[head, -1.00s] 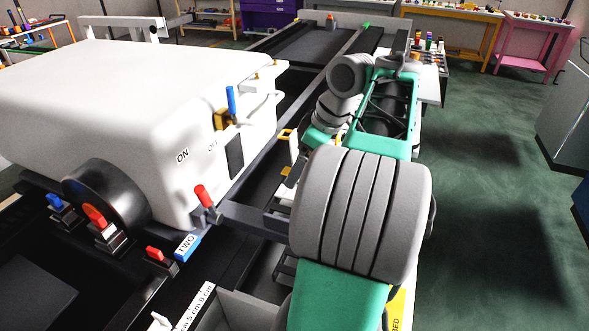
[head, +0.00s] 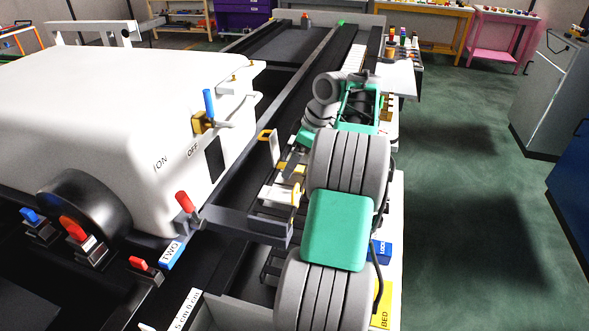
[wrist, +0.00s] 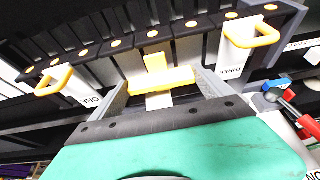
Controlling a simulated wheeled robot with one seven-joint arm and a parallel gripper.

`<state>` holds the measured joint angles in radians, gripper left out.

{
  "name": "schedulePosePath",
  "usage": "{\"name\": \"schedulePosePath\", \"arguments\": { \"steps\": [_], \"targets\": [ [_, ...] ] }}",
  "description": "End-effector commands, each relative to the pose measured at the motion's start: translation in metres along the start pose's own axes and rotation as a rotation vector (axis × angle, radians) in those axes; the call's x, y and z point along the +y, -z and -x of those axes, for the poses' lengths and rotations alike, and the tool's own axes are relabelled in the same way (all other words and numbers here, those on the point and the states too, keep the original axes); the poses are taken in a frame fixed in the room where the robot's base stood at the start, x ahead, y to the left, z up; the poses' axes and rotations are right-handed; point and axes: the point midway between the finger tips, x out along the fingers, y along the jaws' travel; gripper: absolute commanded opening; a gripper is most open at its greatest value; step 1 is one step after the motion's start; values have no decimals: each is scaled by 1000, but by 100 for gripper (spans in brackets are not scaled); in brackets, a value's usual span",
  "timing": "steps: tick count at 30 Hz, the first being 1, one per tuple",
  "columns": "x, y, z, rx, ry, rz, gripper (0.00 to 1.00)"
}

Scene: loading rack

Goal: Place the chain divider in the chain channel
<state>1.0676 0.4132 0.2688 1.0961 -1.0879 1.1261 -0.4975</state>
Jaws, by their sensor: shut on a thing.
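My gripper (wrist: 163,88) is shut on a yellow-handled piece (wrist: 160,80), which I take to be the chain divider; its lower part is mostly hidden. In the head view my gripper (head: 291,158) is small and partly hidden by my arm. Ahead of the held piece in the wrist view runs a row of dark blocks with orange dots (wrist: 153,34), with pale strips between dark slots below it. I cannot tell for sure which part is the chain channel. White plates with yellow handles stand left (wrist: 72,86) and right (wrist: 245,42) of the held piece.
A large white housing (head: 100,110) with ON and OFF marks stands left of the rack, with red and blue levers. A dark grey bar (head: 235,218) crosses near my gripper. Green floor (head: 460,190) is clear.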

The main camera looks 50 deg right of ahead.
Motion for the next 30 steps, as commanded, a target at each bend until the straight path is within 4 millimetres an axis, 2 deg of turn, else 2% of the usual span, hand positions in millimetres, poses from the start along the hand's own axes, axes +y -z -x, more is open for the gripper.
{"name": "schedulePosePath", "arguments": {
  "steps": [3,6,8,19,20,23,30],
  "targets": [
    [9,-3,-14,0,3,1,45],
    [9,-11,-33,-1,1,0,45],
    [9,-13,-39,0,0,0,45],
    [9,-15,-43,0,0,1,45],
    [9,-15,-42,0,0,1,92],
    [9,-15,-42,0,0,1,100],
    [9,-14,-40,0,0,1,100]
  ]
}}
